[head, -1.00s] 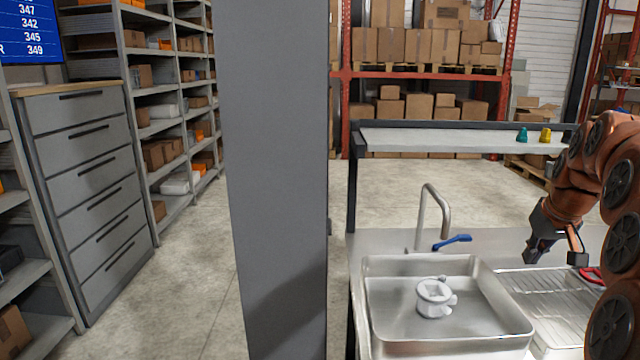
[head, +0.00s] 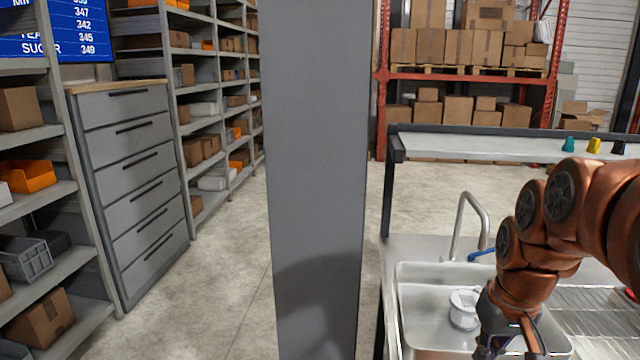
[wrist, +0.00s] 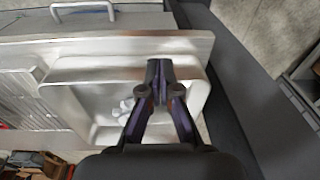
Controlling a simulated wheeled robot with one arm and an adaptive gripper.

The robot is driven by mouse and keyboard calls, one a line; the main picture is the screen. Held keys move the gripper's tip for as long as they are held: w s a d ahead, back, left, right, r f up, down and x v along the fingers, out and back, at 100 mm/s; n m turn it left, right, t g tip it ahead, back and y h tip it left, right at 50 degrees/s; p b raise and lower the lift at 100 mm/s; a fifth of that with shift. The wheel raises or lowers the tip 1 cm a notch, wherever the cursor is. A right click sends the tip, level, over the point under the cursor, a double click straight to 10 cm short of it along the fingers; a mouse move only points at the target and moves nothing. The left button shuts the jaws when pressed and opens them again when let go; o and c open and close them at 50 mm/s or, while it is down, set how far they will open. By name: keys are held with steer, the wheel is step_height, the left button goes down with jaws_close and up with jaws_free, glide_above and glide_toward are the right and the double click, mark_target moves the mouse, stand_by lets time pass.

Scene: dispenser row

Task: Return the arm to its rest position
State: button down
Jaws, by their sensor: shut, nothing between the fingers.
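My arm, copper-coloured with dark joints, reaches in from the right of the head view. My gripper (head: 508,350) is low in that view, over the front of the steel sink (head: 418,305). In the wrist view my gripper (wrist: 158,68) points down with its fingers together and empty, above the sink basin (wrist: 85,100). A white round fitting (head: 463,308) lies in the sink, partly hidden behind my gripper. In the wrist view the white fitting (wrist: 125,108) shows left of the fingers.
A curved tap (head: 470,215) with a blue lever (head: 480,254) stands behind the sink. A shelf (head: 470,148) with small coloured caps runs above. A grey column (head: 315,180) stands left. Floor beyond is clear.

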steer(key=s+a+f+g, duration=0.1)
steer(key=s+a+f, duration=0.2)
steer(key=s, duration=0.6)
steer(key=s+a+f+g, duration=0.1)
steer(key=s+a+f, duration=0.3)
steer(key=s, duration=0.6)
steer(key=shift+a+f+n+g+h+p, duration=0.2)
steer(key=shift+a+n+g+h+p, duration=0.15)
steer(key=shift+a, duration=0.25)
steer(key=shift+s+d, duration=0.1)
steer(key=shift+d, duration=0.05)
